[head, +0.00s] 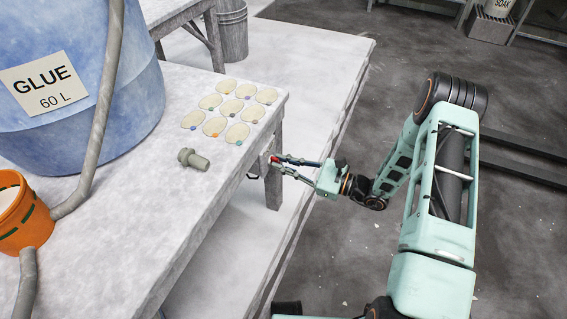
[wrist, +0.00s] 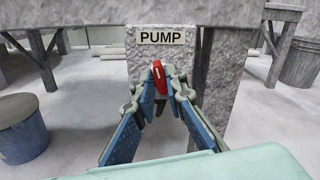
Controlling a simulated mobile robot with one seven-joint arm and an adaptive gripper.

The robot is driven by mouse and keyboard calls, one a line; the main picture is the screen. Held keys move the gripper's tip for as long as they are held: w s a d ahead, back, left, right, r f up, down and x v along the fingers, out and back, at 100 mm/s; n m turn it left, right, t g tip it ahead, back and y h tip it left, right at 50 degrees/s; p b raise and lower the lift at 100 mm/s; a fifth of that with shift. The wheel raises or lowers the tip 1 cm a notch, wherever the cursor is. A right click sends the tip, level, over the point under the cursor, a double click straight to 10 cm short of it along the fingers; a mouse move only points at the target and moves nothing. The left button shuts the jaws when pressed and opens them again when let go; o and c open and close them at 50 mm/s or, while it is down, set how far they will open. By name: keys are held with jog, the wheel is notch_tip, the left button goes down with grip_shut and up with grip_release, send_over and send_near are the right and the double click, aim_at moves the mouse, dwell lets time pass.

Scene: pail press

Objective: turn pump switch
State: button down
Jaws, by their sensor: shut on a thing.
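The pump switch is a small red lever (wrist: 158,77) on a grey box (wrist: 144,50) under the table edge, below a "PUMP" label (wrist: 162,38) in the wrist view. The lever stands nearly upright with a slight tilt. My gripper (wrist: 160,84) has its two fingers closed around the lever. In the head view my gripper (head: 273,164) reaches left to the table's front side, with a spot of red at its fingertips. The box is mostly hidden there.
The table (head: 140,235) carries a blue glue tub (head: 130,100), an orange pail (head: 25,235), a grey fitting (head: 193,159) and several pale discs (head: 214,127). A table leg (head: 273,180) stands close to my gripper. A blue bucket (wrist: 22,135) is at left in the wrist view.

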jog(key=shift+m, duration=1.7)
jog(key=c, duration=2)
grip_release()
jog(key=shift+o, duration=0.2)
jog(key=v, duration=1.2)
jog(key=shift+r, duration=0.1)
